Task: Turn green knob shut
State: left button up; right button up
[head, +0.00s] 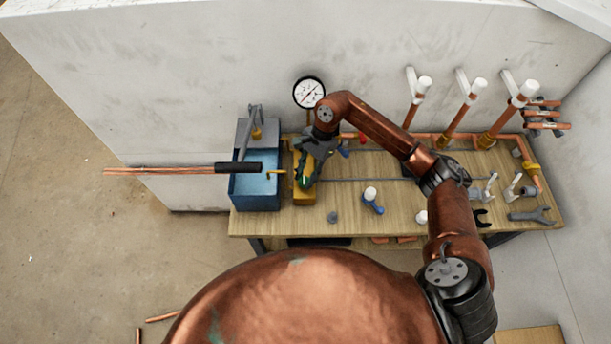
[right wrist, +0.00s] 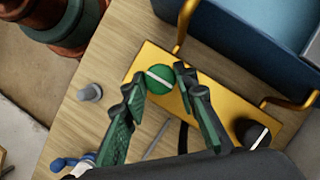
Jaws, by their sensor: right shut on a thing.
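The green knob (right wrist: 160,79) sits on a yellow block (right wrist: 150,56) and has a white stripe across its face. In the right wrist view the stripe runs slanted, from upper left to lower right. My right gripper (right wrist: 160,88) is shut on the green knob, with one finger on each side of it. In the head view my right gripper (head: 305,180) is over the yellow block (head: 304,197), and the knob shows only as a small green spot. My left gripper is not in view.
A black knob (right wrist: 253,133) with a white mark is on the same block. A blue tank (head: 256,190) stands left of the block. A pressure gauge (head: 309,93) is behind my wrist. Loose fittings and a wrench (head: 530,215) lie on the wooden bench (head: 390,170).

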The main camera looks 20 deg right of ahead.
jog(key=c, duration=0.4)
jog(key=shift+c, duration=0.2)
jog(key=shift+m, duration=0.3)
jog(key=m+t, duration=0.1)
jog(key=m, duration=0.1)
jog(key=shift+s+d+m+b, duration=0.1)
jog(key=shift+m+b, duration=0.25)
jog(key=shift+m, duration=0.05)
jog(key=m+t, duration=0.2)
jog(key=m, duration=0.2)
jog(key=shift+s+m, duration=0.15)
jog(key=shift+m, duration=0.15)
jog(key=m+t, duration=0.1)
jog(key=m, duration=0.1)
jog(key=m+t, duration=0.1)
jog(key=m, duration=0.2)
jog(key=shift+s+p, duration=0.1)
jog(key=shift+p, duration=0.3)
jog(key=shift+a+m+t+h, duration=0.15)
jog(key=shift+m+t+h, duration=0.25)
jog(key=shift+m, duration=0.85)
jog(key=shift+a+m+t+h, duration=0.15)
jog(key=shift+m+h, duration=0.35)
jog(key=shift+m, duration=0.75)
jog(key=o, duration=1.2)
jog(key=shift+c, duration=0.2)
